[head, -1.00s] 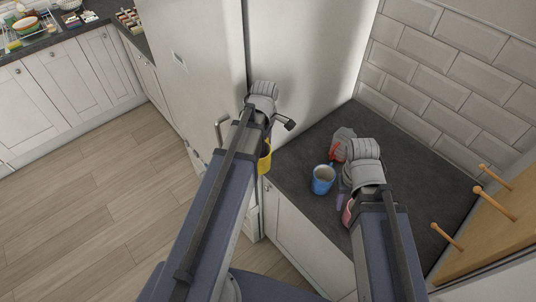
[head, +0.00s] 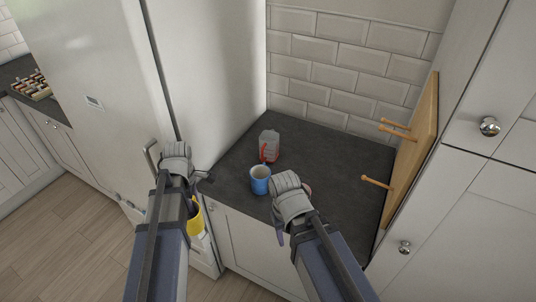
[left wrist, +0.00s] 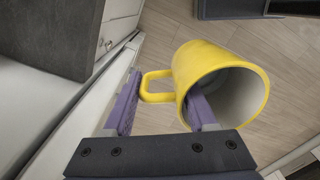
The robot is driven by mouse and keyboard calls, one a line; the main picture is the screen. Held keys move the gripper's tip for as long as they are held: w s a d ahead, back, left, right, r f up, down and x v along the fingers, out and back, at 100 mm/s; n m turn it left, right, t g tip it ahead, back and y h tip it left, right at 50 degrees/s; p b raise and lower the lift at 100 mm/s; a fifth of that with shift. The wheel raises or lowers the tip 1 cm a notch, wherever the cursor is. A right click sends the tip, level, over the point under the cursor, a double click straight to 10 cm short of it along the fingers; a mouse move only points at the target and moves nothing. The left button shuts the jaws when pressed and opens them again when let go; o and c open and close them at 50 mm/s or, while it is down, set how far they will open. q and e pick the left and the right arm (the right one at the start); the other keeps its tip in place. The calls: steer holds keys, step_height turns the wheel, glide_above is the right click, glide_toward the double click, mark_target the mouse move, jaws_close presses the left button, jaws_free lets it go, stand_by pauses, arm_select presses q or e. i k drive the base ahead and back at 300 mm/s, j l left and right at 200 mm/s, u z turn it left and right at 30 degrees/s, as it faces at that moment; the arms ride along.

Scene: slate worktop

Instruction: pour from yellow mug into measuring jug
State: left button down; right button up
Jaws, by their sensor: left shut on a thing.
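The yellow mug (head: 197,221) hangs in front of the worktop edge, partly behind my left arm. In the left wrist view the yellow mug (left wrist: 192,62) is tilted, its mouth facing the lower right. My left gripper (left wrist: 164,92) is shut on it, with one finger inside the mouth and the other outside beside the handle. The inside looks pale; I cannot make out contents. The clear measuring jug (head: 269,147) with a red handle stands upright on the worktop, apart from the mug. My right gripper (head: 280,237) is mostly hidden by its own arm.
A blue mug (head: 260,181) stands just in front of the jug. A pink thing (head: 307,189) shows partly behind my right wrist. The slate worktop (head: 345,165) is clear to the right. A tall white cabinet (head: 205,80) borders it left; a wooden board with pegs (head: 412,150) stands right.

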mark_target(269, 140)
steer(key=k, duration=0.45)
steer(key=k+z, duration=0.2)
steer(key=z, duration=1)
steer(key=j+z, duration=0.2)
steer(key=k+j, duration=0.1)
steer(key=j, duration=0.95)
steer(key=k, duration=0.05)
